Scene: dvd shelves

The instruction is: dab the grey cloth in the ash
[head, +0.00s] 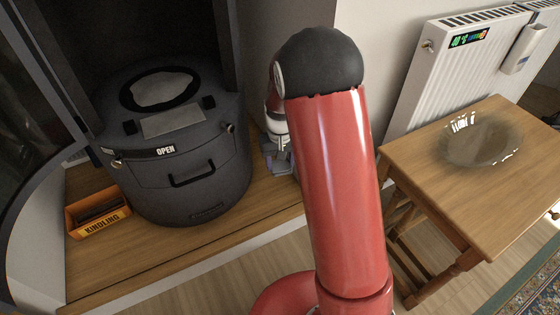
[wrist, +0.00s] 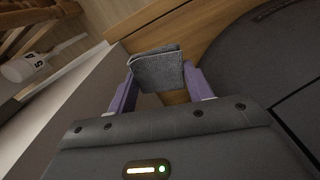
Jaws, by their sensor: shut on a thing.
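In the wrist view, my gripper (wrist: 158,75) has its purple fingers shut on the grey cloth (wrist: 157,70), a small folded piece held between the tips. In the head view, my red arm hides the cloth, and only part of my gripper (head: 277,145) shows left of the arm, right of the dark canister (head: 190,195). The canister is marked OPEN. A pale grey patch that looks like ash (head: 165,90) shows in the round opening in its top. The gripper is beside the canister, apart from that opening. The canister also shows at right in the wrist view (wrist: 285,60).
An orange KINDLING box (head: 98,212) stands left of the canister on a wooden ledge (head: 230,231). A dark panel (head: 50,70) rises at left. At right, a wooden stool (head: 415,165) bears a glass bowl (head: 480,140), with a white radiator (head: 460,75) behind.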

